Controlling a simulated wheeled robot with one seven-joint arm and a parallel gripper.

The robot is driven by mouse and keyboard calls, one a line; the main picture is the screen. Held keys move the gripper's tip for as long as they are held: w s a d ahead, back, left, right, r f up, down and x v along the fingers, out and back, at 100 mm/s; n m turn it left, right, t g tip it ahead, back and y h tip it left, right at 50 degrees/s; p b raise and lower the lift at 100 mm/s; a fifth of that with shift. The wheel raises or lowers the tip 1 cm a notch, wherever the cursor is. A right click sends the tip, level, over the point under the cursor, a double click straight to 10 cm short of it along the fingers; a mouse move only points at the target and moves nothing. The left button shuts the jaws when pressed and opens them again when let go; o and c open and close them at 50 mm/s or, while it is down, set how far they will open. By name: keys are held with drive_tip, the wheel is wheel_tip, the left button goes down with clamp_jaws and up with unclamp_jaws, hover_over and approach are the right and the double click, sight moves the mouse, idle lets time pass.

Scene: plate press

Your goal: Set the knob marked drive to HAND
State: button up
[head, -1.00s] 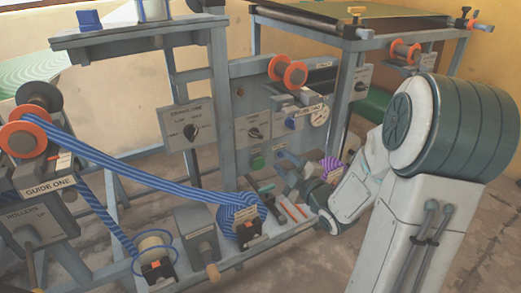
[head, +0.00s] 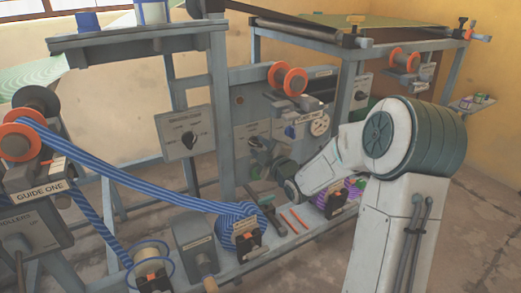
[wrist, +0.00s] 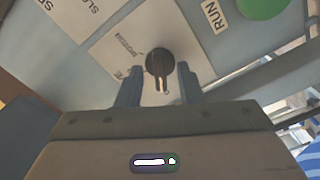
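In the wrist view a dark round knob (wrist: 157,60) with a pointer bar sits on a pale plate (wrist: 118,48). Its lettering is upside down or sideways and too small to read, so I cannot confirm the word drive. My gripper (wrist: 159,72) is open, with one finger on each side of the knob and a visible gap on both sides. In the head view my gripper (head: 262,158) is in front of the lower middle panel and hides part of it; the knob is hard to make out there.
A green button (wrist: 262,6) beside a RUN label (wrist: 214,14) is close by in the wrist view. In the head view another knob plate (head: 183,132) is to the left, a white gauge (head: 319,125) to the right. Blue striped webbing (head: 140,188) crosses in front.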

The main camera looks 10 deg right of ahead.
clamp_jaws()
drive_tip(key=shift+m, duration=0.4)
drive_tip(key=m, duration=0.5)
drive_tip(key=shift+p, duration=0.4)
drive_tip(key=m+p, duration=0.1)
drive_tip(key=m, duration=0.5)
drive_tip(key=shift+p, duration=0.4)
unclamp_jaws()
